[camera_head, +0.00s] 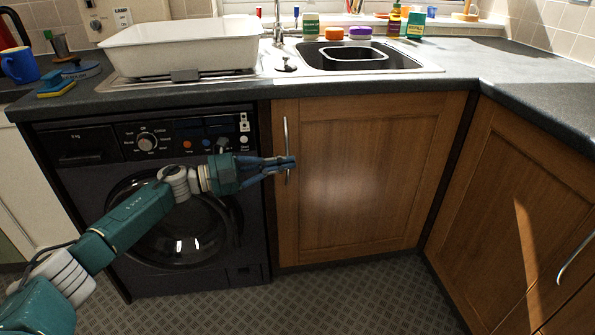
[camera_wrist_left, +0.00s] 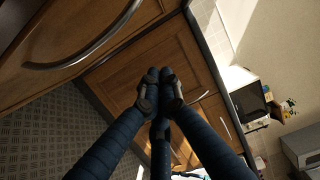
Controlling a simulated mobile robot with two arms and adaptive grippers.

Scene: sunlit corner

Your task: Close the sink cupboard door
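The sink cupboard door (camera_head: 360,180) is a brown wooden panel under the sink. It looks flush or nearly flush with its frame; I cannot tell if a small gap remains. Its upright metal handle (camera_head: 287,148) is near its left edge. My left gripper (camera_head: 290,163) points right in front of the door, its tips overlapping the handle in the head view. In the left wrist view its fingertips (camera_wrist_left: 159,75) are together with nothing between them. A curved handle (camera_wrist_left: 95,42) on wood is close by, beside the fingers. My right gripper is out of view.
A black washing machine (camera_head: 180,215) stands left of the door, behind my left arm. Another wooden cupboard (camera_head: 510,215) with a handle (camera_head: 575,258) stands at right. The worktop (camera_head: 530,95) runs above. Patterned floor (camera_head: 350,295) is clear in front.

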